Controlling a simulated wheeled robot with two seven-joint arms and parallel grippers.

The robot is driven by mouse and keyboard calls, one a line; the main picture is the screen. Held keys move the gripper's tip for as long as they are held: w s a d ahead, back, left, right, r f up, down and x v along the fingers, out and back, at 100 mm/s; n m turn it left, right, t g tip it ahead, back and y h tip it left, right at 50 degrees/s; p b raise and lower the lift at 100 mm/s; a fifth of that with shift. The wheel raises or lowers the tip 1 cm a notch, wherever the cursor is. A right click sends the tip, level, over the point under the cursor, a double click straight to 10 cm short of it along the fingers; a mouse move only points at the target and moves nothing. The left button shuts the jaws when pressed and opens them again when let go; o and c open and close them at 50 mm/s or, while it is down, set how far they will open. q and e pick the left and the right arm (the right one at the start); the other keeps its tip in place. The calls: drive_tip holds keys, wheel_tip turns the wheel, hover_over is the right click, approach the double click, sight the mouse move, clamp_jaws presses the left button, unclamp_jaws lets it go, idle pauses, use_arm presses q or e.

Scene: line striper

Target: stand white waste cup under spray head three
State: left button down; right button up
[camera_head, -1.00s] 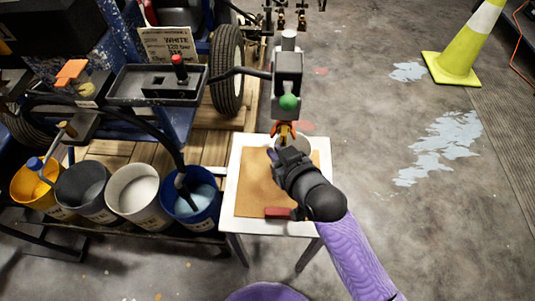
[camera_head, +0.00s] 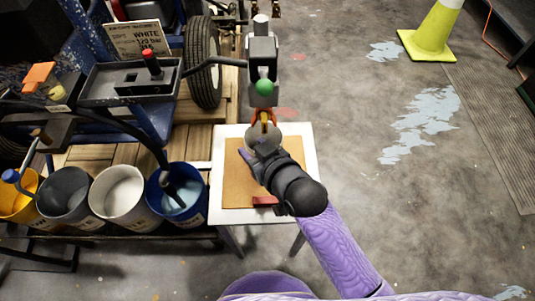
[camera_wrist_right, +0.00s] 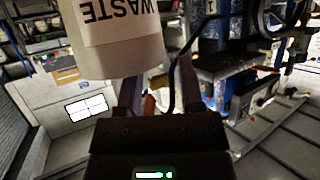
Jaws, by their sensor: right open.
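The white waste cup (camera_head: 262,133) stands at the far part of the small table, partly hidden by my right gripper. It sits below an orange-tipped spray head (camera_head: 264,117) on the grey block with the green knob; I cannot read a number there. In the wrist view the cup (camera_wrist_right: 120,45) shows large with the word WASTE upside down. My right gripper (camera_head: 256,147) is open beside the cup on the near side. In the wrist view its fingers (camera_wrist_right: 158,85) are apart, with the cup up and to the left; whether they touch it is unclear. My left gripper is out of view.
The white table (camera_head: 218,185) carries a brown board (camera_head: 232,190) and a red item (camera_head: 265,200). Several buckets, including a blue one (camera_head: 155,205), stand left. A black tray (camera_head: 125,90) and tyre (camera_head: 203,70) are behind. Floor at right is open, with a yellow cone (camera_head: 428,38).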

use_arm(q)
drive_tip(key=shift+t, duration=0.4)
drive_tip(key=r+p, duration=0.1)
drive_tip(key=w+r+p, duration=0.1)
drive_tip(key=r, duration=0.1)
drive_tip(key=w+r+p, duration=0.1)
drive_tip(key=p, duration=0.1)
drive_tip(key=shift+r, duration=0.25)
use_arm(e)
drive_tip(key=v, duration=1)
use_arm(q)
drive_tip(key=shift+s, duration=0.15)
use_arm(e)
drive_tip(key=shift+w+r, duration=0.1)
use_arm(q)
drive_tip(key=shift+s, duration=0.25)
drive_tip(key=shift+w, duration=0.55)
